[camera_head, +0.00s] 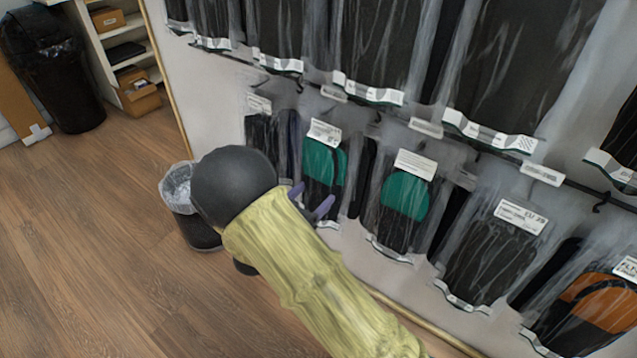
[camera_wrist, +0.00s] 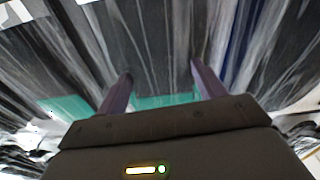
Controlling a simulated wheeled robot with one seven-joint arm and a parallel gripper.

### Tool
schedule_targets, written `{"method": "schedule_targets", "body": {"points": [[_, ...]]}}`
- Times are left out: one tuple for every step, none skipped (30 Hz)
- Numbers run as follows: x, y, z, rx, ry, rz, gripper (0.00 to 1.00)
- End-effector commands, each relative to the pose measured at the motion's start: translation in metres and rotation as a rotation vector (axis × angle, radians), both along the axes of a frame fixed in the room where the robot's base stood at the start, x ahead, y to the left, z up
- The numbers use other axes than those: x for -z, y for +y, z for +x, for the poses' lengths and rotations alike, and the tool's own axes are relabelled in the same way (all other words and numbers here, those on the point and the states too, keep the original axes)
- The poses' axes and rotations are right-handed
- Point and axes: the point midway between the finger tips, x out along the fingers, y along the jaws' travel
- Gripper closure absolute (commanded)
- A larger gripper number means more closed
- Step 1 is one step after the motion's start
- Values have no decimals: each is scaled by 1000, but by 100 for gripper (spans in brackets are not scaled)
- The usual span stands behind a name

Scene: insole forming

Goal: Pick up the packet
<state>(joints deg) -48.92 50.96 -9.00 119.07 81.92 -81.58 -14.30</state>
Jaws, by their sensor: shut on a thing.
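My gripper (camera_head: 316,192) is at the wall rack, its two purple fingers at the lower part of a clear packet (camera_head: 322,160) with a green and dark insole and a white label on top. The packet still hangs upright in the lower row. In the wrist view the fingers (camera_wrist: 161,70) stand apart, with dark wrapped material and a green strip of the packet (camera_wrist: 165,100) between them. The gripper is shut on this packet. The exact contact at the fingertips is hard to make out.
Another green packet (camera_head: 404,197) hangs just to the right, then a dark packet (camera_head: 492,255) and an orange one (camera_head: 600,305). Larger dark packets (camera_head: 380,40) hang above. A small bin (camera_head: 199,230) stands below left, a tall black bin (camera_head: 65,85) farther back. Wooden floor at left is clear.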

Motion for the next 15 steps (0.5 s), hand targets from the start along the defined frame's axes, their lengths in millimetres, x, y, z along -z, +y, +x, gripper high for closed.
{"method": "schedule_targets", "body": {"points": [[0, 0, 0, 0, 0, 0, 55], [0, 0, 0, 0, 0, 0, 55], [-1, 0, 0, 0, 0, 0, 55], [-1, 0, 0, 0, 0, 0, 55], [-2, 0, 0, 0, 0, 0, 55], [-4, 0, 0, 0, 0, 0, 55], [-5, 0, 0, 0, 0, 0, 55], [-7, 0, 0, 0, 0, 0, 55], [-11, 0, 0, 0, 0, 0, 55], [-13, 0, 0, 0, 0, 0, 56], [-17, 0, 0, 0, 0, 0, 56], [-21, 0, 0, 0, 0, 0, 56], [-19, 5, -5, -4, 2, -1, 56], [-18, 10, -10, -6, 3, 0, 56], [-19, 15, -17, -5, 3, 0, 56]]}}
